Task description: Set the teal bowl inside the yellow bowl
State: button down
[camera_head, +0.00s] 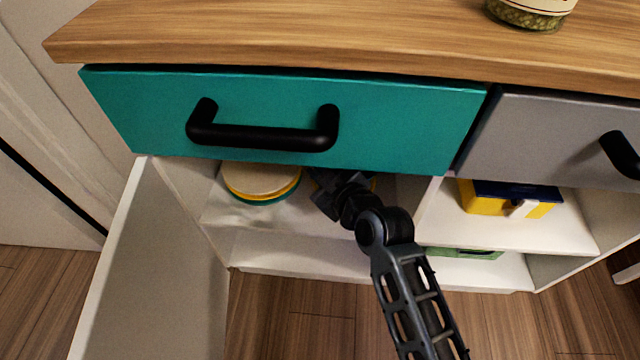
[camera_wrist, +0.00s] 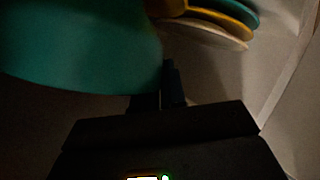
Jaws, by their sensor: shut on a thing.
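My gripper (camera_head: 325,182) reaches into the open left compartment, under the teal drawer; its fingertips are hidden in the head view. In the wrist view the fingers (camera_wrist: 170,75) are shut on the edge of the teal bowl (camera_wrist: 80,45), which fills the upper left. A yellow surface (camera_wrist: 166,7), likely the yellow bowl, shows at the top edge, partly behind the teal bowl. A small yellow patch (camera_head: 373,184) shows just right of my gripper in the head view. I cannot tell whether the bowls touch.
A stack of cream, yellow and teal plates (camera_head: 262,182) stands left of my gripper, also in the wrist view (camera_wrist: 215,28). The teal drawer (camera_head: 400,115) hangs low overhead. An open white door (camera_head: 155,270) is at left. A yellow-and-blue box (camera_head: 490,203) sits in the right compartment.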

notch_tip(320, 180, down, 3)
jog(key=shift+f+b, duration=0.2)
jog(key=shift+b, duration=0.55)
jog(key=c, duration=1.2)
grip_release()
jog(key=p+v, duration=0.2)
jog(key=v, duration=1)
